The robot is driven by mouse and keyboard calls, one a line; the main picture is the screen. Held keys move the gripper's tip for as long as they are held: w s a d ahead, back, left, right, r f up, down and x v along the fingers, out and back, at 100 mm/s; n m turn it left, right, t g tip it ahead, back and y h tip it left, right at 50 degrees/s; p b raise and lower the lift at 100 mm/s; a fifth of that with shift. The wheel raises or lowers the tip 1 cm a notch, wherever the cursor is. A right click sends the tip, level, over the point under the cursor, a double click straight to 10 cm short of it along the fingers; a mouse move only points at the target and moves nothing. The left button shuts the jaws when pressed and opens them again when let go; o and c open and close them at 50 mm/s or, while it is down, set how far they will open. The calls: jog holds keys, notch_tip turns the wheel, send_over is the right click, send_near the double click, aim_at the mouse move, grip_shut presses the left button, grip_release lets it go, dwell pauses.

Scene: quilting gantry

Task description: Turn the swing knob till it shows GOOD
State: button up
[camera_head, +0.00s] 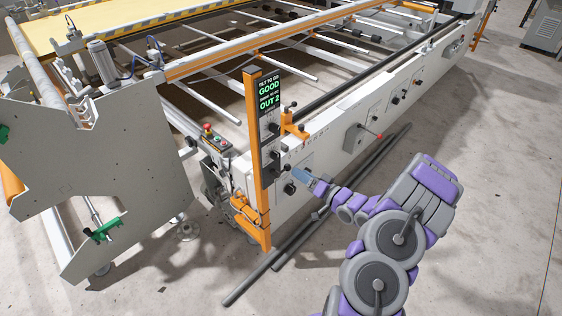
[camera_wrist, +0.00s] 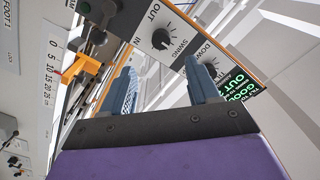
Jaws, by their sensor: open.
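The swing knob (camera_wrist: 161,39) is a dark round knob with a pale pointer line on a light panel, labelled OUT, IN and SWING in the wrist view. A second knob (camera_wrist: 208,62), labelled DOWN, sits beside it, partly hidden by a finger. My gripper (camera_wrist: 163,75) is open and empty. Its blue fingers point at the panel, with the swing knob beyond the gap between them; I see no contact. In the head view my gripper (camera_head: 299,173) is just right of the orange post.
The orange post (camera_head: 252,130) stands at the corner of the white machine rail (camera_head: 350,135). Dark bars (camera_head: 290,248) lie on the floor along the rail. Floor to the right is clear.

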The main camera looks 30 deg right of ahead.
aim_at(278, 159)
jog(key=b+x, duration=0.2)
jog(key=x, duration=0.9)
jog(key=shift+c, duration=0.2)
jog(key=shift+f, duration=0.1)
jog(key=c, duration=1)
jog(key=shift+s+n+p, duration=0.1)
jog(key=shift+n+p, duration=0.2)
jog(key=n+p, duration=0.2)
jog(key=n, duration=0.2)
jog(key=shift+n, duration=0.4)
jog(key=n, duration=0.3)
jog(key=shift+f, duration=0.1)
jog(key=shift+n+b, duration=0.35)
jog(key=shift+n, duration=1.25)
